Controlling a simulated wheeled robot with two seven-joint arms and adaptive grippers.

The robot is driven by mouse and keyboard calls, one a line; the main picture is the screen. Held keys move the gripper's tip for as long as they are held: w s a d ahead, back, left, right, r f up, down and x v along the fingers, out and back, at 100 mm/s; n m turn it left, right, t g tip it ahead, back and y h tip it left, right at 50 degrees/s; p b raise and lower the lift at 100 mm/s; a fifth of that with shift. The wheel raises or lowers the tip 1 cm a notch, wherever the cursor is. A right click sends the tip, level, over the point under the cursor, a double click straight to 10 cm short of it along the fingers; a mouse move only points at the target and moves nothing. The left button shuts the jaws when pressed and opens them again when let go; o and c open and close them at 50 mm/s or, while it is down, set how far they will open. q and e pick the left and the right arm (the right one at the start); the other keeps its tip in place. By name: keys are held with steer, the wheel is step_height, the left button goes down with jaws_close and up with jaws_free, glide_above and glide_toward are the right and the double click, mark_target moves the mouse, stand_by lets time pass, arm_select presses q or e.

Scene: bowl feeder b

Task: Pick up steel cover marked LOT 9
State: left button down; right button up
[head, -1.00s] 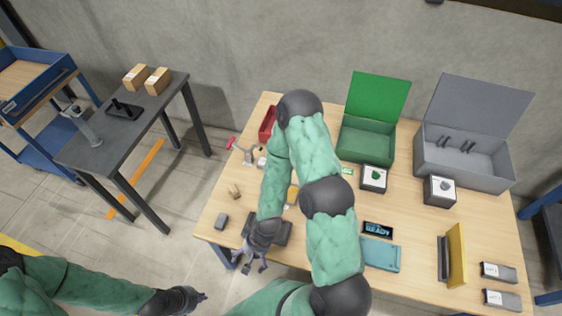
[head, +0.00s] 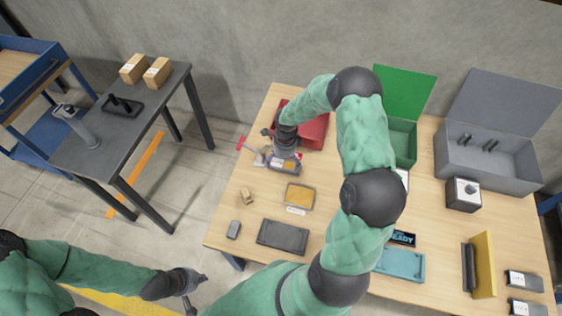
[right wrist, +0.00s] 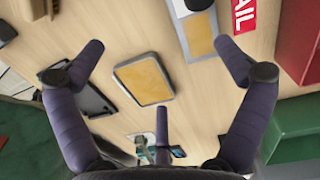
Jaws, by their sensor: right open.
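Two grey blocks with white labels, the front-right one (head: 528,307) and the one behind it (head: 524,281), lie at the table's right end; their lettering is too small to read, so I cannot tell which, if either, is LOT 9. My right gripper (head: 285,158) is at the back left of the table, far from them, over a grey tray with yellow in it (head: 284,166). In the right wrist view its fingers (right wrist: 160,62) are spread and empty above the table. My left gripper (head: 196,290) is low at the left, off the table; its fingers are unclear.
A yellow-lined tray (head: 299,196), a dark flat tray (head: 283,236) and a small grey block (head: 233,229) lie at the left. A red bin (head: 313,131), green box (head: 403,141) and grey box (head: 487,160) stand at the back. A yellow upright plate (head: 484,265) stands left of the labelled blocks.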

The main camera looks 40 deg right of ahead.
steer(key=d+r+m, duration=0.1)
steer(key=d+m, duration=0.1)
steer(key=b, duration=0.2)
glide_above(286, 167)
steer(key=shift+h, duration=0.3)
steer(key=f, duration=0.5)
steer(key=shift+s+f, duration=0.15)
steer(key=shift+s, duration=0.25)
steer(key=shift+w+d+f+b, duration=0.1)
steer(key=shift+f+b, duration=0.2)
steer(key=shift+f, duration=0.6)
steer(key=shift+w+a+f+b, duration=0.15)
steer(key=shift+f+b, duration=0.15)
steer(key=shift+f, duration=0.6)
steer(key=shift+w+d+f+b, duration=0.15)
steer(key=shift+f+b, duration=0.15)
steer(key=shift+f, duration=0.6)
arm_select(q)
steer(key=f, duration=0.4)
steer(key=shift+w, duration=0.4)
arm_select(e)
steer(key=shift+r, duration=0.1)
steer(key=c, duration=1.6)
arm_select(q)
steer(key=shift+r, duration=0.1)
arm_select(e)
steer(key=shift+r, duration=0.1)
